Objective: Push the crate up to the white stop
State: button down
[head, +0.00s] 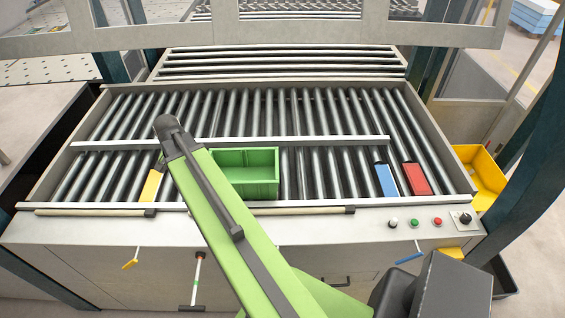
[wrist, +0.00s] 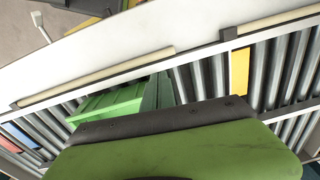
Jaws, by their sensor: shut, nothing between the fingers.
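The crate (head: 249,178) is a green open box. It sits upright on the rollers in the front lane, just right of my arm, which covers its left edge in the head view. It also shows in the wrist view (wrist: 108,103), partly covered by a green and dark part of my arm. My arm reaches across the front of the machine, and its dark end is left of the crate. My gripper's fingers are hidden in both views, so contact with the crate cannot be seen. I cannot pick out a white stop; part of the lane is behind my arm.
A yellow block (head: 152,186) stands in the lane left of the crate. A blue block (head: 386,180) and a red block (head: 417,179) stand to the right. Metal rails edge the lane front and back. Rollers between crate and blue block are clear.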

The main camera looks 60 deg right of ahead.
jog(key=s+d+m, duration=0.3)
jog(key=d+m, duration=0.1)
jog(key=d, duration=0.3)
jog(key=s+d+m, duration=0.3)
jog(key=s+d, duration=0.1)
jog(key=d, duration=0.3)
jog(key=m, duration=1.2)
send_near(278, 169)
jog(key=s+d, duration=0.3)
jog(key=s, duration=0.2)
notch_tip(278, 169, down, 10)
jog(key=b, duration=1.1)
jog(key=w, duration=0.1)
jog(key=w+a, duration=0.1)
jog(key=w+a+r+p, duration=0.1)
jog(key=shift+w, duration=0.25)
jog(key=shift+w, duration=0.1)
jog(key=shift+w+a, duration=0.35)
jog(key=shift+w, duration=0.45)
jog(key=shift+s+d, duration=0.1)
jog(key=shift+s, duration=0.1)
